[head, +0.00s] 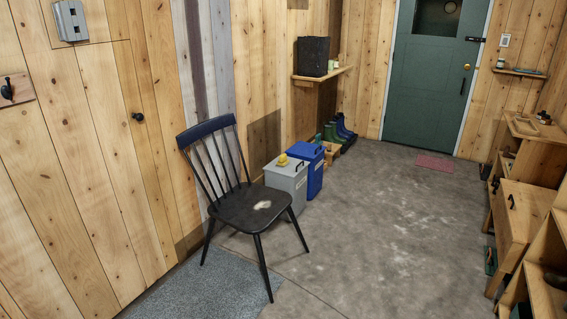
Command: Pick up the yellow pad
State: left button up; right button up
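A small yellow object (283,159), which looks like the yellow pad, lies on top of a grey bin (287,180) by the left wall. It is too small in the head view to make out its exact shape. A blue bin (313,178) stands right behind the grey bin. Neither of my grippers shows in the head view.
A black chair (248,206) stands in front of the grey bin, partly on a grey rug (205,288). Boots (341,131) stand farther along the wall. A wooden cabinet (522,212) lines the right side.

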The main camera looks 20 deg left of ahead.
aim_at(282, 161)
jog(key=i+z, duration=0.35)
jog(key=i, duration=1.35)
jog(key=i+u, duration=0.1)
jog(key=i, duration=0.85)
jog(key=i+u, duration=0.1)
jog(key=i, duration=0.85)
jog(key=i+l+u, duration=0.1)
jog(key=i, duration=0.8)
jog(key=i+u, duration=0.75)
jog(key=i+l+u, duration=0.35)
jog(key=i+u, duration=0.7)
jog(key=i+l+u, duration=0.15)
jog(key=i+u, duration=0.25)
jog(key=k, duration=0.1)
